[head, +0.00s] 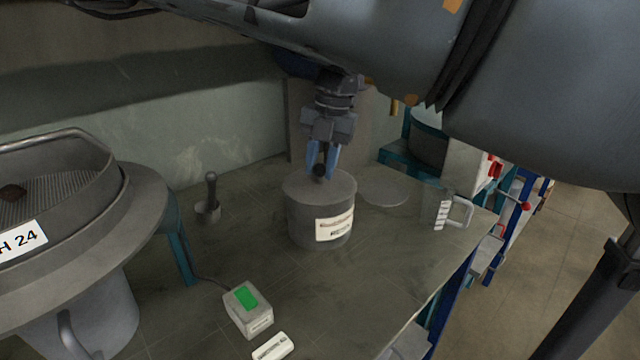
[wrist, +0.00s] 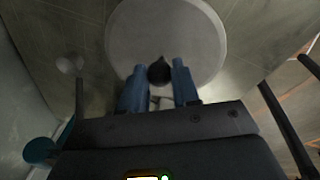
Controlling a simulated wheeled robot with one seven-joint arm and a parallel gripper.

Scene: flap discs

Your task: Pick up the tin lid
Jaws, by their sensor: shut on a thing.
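A grey round tin (head: 306,222) with a white label stands on the bench. The tin lid (head: 336,188) is a flat grey disc on top of it, with a dark round knob (head: 319,171) at its middle. I see no gap between lid and tin. My gripper (head: 320,168) points down from above, its blue fingers shut on the knob. In the wrist view the lid (wrist: 190,35) shows as a pale disc, and the knob (wrist: 159,72) sits between the two blue fingertips (wrist: 158,78).
A flat grey disc (head: 386,191) lies right of the tin, near a white-handled item (head: 458,212). A small pot with a pestle-like handle (head: 209,205) stands to the left. A box with a green button (head: 247,305) is in front. A large round machine (head: 130,215) fills the left.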

